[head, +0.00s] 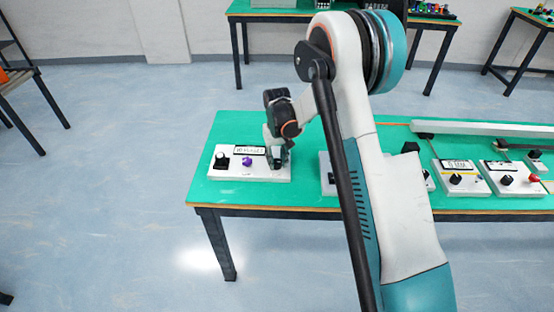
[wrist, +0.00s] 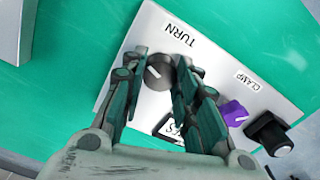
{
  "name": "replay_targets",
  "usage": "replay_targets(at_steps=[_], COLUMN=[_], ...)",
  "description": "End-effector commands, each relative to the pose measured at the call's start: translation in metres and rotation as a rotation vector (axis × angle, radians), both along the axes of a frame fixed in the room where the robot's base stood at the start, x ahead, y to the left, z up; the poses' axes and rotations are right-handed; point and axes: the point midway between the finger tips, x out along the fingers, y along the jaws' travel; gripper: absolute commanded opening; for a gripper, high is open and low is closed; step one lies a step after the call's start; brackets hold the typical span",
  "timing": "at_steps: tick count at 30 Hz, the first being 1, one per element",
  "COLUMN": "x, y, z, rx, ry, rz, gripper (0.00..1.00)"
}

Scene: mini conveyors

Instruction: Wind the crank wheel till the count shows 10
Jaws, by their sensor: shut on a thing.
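A white control panel (head: 235,174) lies on the near left of the green table. In the wrist view, a dark round knob (wrist: 158,73) with a pale pointer line sits by the label TURN (wrist: 180,34). My gripper (wrist: 160,64) has its fingers on either side of this knob and is shut on it. In the head view, my gripper (head: 277,155) is over the panel's right end and hides the knob. A display strip (head: 249,150) stands at the panel's back; its reading is too small to make out. No separate crank handle shows.
On the same panel are a purple knob (wrist: 234,113) by the label CLAMP and a black knob (wrist: 267,131). Other panels with knobs (head: 459,180) stand to the right, partly behind my arm. A long pale conveyor bar (head: 480,129) lies at the back right.

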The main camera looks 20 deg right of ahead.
Motion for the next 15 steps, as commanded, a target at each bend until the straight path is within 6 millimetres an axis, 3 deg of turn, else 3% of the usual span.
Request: replay_targets(at_steps=[7, 8, 9, 10, 15], x=[0.0001, 0.0001, 0.0001, 0.0001, 0.0001], y=[0.0000, 0.0000, 0.0000, 0.0000, 0.0000], z=[0.0000, 0.0000, 0.0000, 0.0000, 0.0000], rx=[0.000, 0.000, 0.000, 0.000, 0.000], ry=[0.000, 0.000, 0.000, 0.000, 0.000], rz=[0.001, 0.001, 0.001, 0.001, 0.001], gripper=[0.04, 0.35, 0.44, 0.48, 0.48])
